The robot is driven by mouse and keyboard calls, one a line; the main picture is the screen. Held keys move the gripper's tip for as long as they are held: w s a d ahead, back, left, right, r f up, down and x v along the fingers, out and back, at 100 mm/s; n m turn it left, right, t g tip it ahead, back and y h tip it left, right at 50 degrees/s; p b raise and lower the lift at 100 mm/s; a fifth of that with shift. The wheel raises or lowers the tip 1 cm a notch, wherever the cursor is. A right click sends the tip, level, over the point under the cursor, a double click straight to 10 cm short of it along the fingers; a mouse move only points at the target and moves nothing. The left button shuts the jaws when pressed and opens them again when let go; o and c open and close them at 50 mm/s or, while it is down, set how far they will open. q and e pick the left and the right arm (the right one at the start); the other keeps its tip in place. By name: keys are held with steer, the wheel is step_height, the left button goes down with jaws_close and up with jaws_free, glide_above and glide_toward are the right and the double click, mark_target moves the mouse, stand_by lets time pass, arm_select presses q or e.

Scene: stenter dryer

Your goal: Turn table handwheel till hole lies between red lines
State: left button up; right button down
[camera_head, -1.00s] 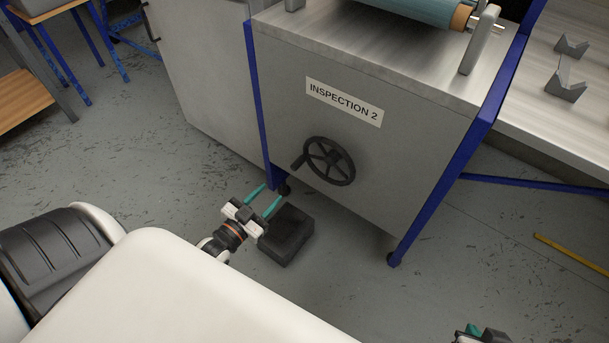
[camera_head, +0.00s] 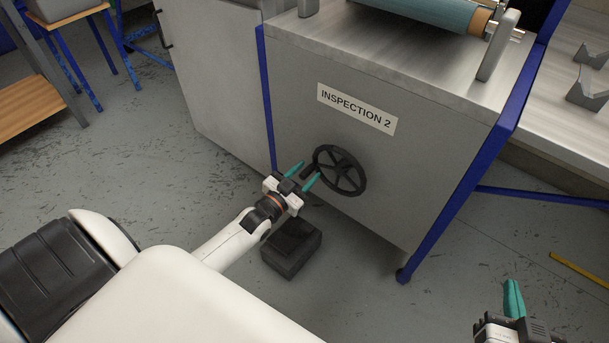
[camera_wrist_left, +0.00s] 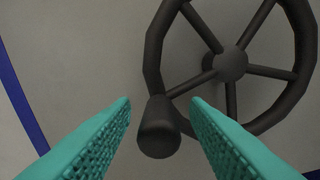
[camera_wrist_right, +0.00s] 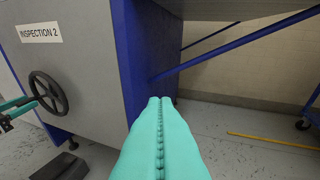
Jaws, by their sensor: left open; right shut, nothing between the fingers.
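The black handwheel (camera_head: 341,171) is on the grey front panel below the "INSPECTION 2" label. Its handle knob (camera_wrist_left: 158,128) is at the lower left of the rim in the left wrist view. My left gripper (camera_head: 304,174) is open, its teal fingers pointing at the knob. In the left wrist view the knob appears between the two fingers, and I cannot tell whether they reach around it. My right gripper (camera_wrist_right: 160,105) is shut and empty, away from the wheel at the lower right of the head view. I see neither the hole nor red lines.
A dark block (camera_head: 291,248) lies on the floor below my left gripper. Blue frame legs (camera_head: 459,193) flank the panel. A roller (camera_head: 430,12) sits on the table top. A yellow strip (camera_head: 582,269) lies on the floor at right.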

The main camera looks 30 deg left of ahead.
arm_select(q)
jaws_close()
stand_by(0.4)
